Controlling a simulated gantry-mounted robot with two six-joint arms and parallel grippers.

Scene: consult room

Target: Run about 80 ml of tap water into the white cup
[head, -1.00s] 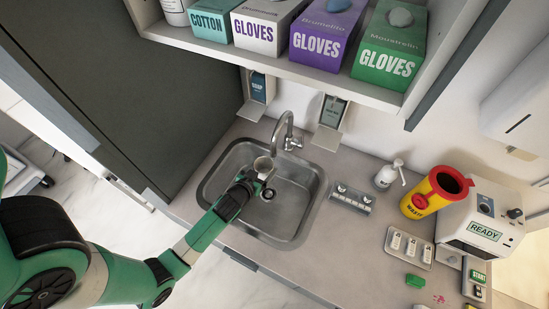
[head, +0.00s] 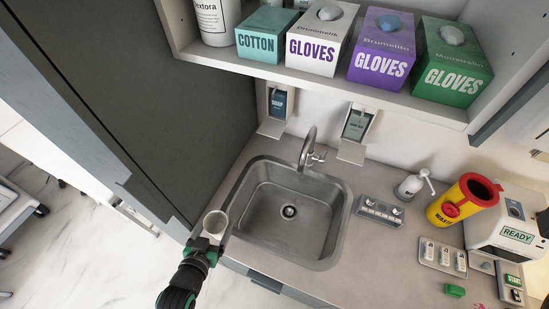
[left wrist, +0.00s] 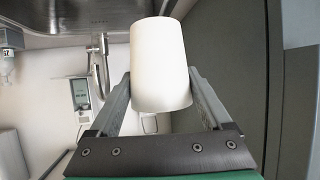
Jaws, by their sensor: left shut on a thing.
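My left gripper (head: 207,243) is shut on the white cup (head: 216,221), which is held upright near the left front corner of the sink (head: 335,226). The cup is apart from the faucet (head: 309,147). In the left wrist view the cup (left wrist: 160,65) sits between the two fingers of my left gripper (left wrist: 162,90). No water stream shows at the faucet. How much is inside the cup cannot be told. My right gripper is not in view.
Soap dispensers (head: 277,108) hang under the shelf behind the sink. A pump bottle (head: 412,186), a yellow sharps bin (head: 462,200) and a READY device (head: 505,235) stand right of the sink. A dark cabinet panel (head: 150,90) rises at the left.

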